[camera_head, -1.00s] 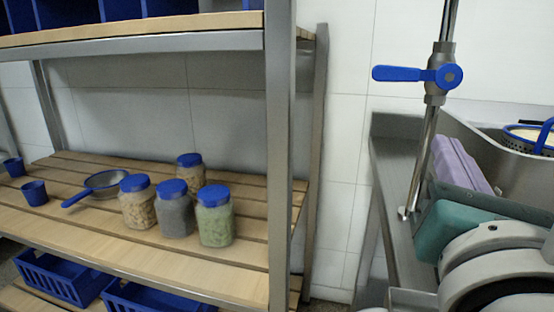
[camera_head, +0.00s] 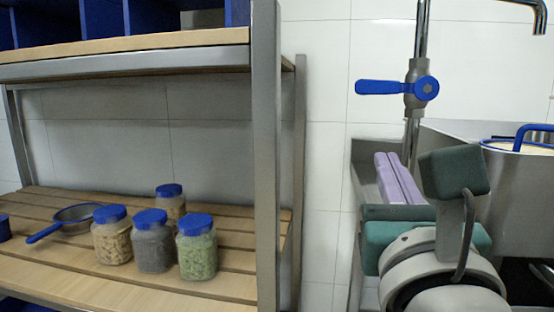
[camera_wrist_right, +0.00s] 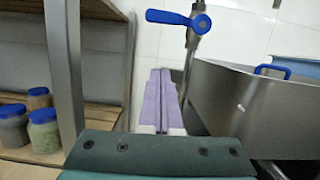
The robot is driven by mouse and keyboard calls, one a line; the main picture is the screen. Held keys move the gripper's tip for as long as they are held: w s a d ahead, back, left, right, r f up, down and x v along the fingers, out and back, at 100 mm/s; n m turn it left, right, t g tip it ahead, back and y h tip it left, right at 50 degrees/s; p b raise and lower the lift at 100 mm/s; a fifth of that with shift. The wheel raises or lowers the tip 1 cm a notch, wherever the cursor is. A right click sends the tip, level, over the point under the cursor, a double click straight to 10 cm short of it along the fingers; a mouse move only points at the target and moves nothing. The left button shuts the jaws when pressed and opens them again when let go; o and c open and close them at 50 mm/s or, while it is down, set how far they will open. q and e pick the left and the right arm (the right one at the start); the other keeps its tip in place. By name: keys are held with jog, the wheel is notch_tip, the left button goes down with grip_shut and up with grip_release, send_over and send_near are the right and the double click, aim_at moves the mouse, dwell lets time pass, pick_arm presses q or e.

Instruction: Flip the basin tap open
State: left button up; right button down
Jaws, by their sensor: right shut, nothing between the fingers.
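The basin tap is a grey valve body on an upright steel pipe (camera_head: 413,130), with a blue lever (camera_head: 385,87) pointing left from a round blue hub. The lever also shows at the top of the right wrist view (camera_wrist_right: 168,17). My right gripper (camera_head: 389,160) has purple fingers and is shut and empty. It is below the lever in the head view and apart from it. In the right wrist view the closed fingers (camera_wrist_right: 160,75) point up towards the tap, below the lever. My left gripper is not in view.
A steel basin (camera_head: 510,190) stands at the right, with a blue-handled pot or strainer (camera_head: 520,142) in it. A shelf unit (camera_head: 266,150) stands at the left with several blue-lidded jars (camera_head: 197,250) and a strainer (camera_head: 75,215). White tiled wall lies behind.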

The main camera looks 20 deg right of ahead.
aim_at(377, 87)
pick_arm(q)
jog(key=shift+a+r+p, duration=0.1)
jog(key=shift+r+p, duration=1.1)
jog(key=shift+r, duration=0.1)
pick_arm(e)
jog(key=w+d+r, duration=0.3)
jog(key=w+r, duration=0.2)
jog(key=shift+w+r, duration=0.3)
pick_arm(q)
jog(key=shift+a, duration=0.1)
pick_arm(e)
jog(key=shift+d, duration=0.15)
